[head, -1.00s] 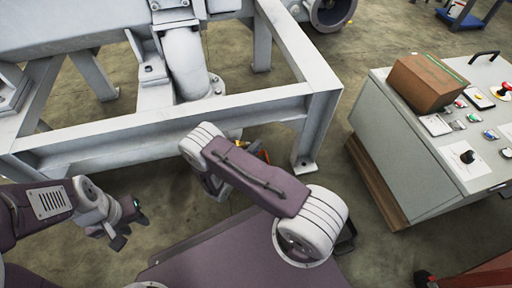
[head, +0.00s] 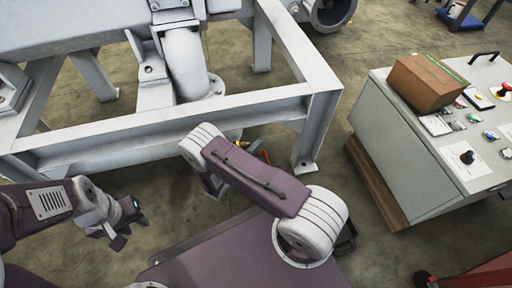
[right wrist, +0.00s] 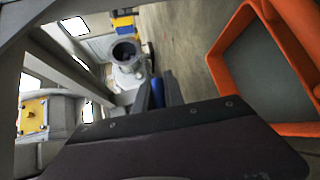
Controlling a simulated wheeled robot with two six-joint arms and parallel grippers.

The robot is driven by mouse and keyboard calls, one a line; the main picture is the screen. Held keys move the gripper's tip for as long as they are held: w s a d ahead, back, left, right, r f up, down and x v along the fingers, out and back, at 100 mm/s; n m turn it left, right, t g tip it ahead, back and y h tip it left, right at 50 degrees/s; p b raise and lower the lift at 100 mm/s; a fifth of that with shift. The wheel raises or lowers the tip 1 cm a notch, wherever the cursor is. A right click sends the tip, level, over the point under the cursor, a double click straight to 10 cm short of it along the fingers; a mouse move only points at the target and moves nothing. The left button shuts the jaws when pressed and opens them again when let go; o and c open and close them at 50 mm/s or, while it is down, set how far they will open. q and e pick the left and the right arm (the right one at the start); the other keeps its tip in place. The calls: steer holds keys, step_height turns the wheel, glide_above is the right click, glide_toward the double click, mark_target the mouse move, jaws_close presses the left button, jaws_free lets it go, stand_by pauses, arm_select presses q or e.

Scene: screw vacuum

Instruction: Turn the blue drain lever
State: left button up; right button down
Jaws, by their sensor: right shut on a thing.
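In the right wrist view, a dark blue piece that looks like the blue drain lever (right wrist: 173,88) shows at my right gripper (right wrist: 158,92). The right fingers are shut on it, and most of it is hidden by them. In the head view my right forearm covers the right gripper and the lever, beside the front beam of the grey machine frame (head: 170,125). My left gripper (head: 130,231) is at the lower left of the head view, apart from the frame, with its fingers spread and empty.
A grey control cabinet (head: 400,150) stands at the right with a brown box (head: 427,82) on top. An orange-rimmed tray (right wrist: 222,75) lies close at the right of the wrist view. A yellow plate (right wrist: 33,116) is at its left. Open floor lies between frame and cabinet.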

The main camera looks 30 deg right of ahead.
stand_by(0.4)
steer(key=f+y+p, duration=0.1)
steer(key=p, duration=0.1)
steer(key=m+y+p, duration=0.1)
steer(key=p, duration=0.1)
steer(key=shift+a+f, duration=0.25)
steer(key=shift+f, duration=0.15)
steer(key=c, duration=1.4)
jaws_free()
steer(key=shift+c, duration=0.2)
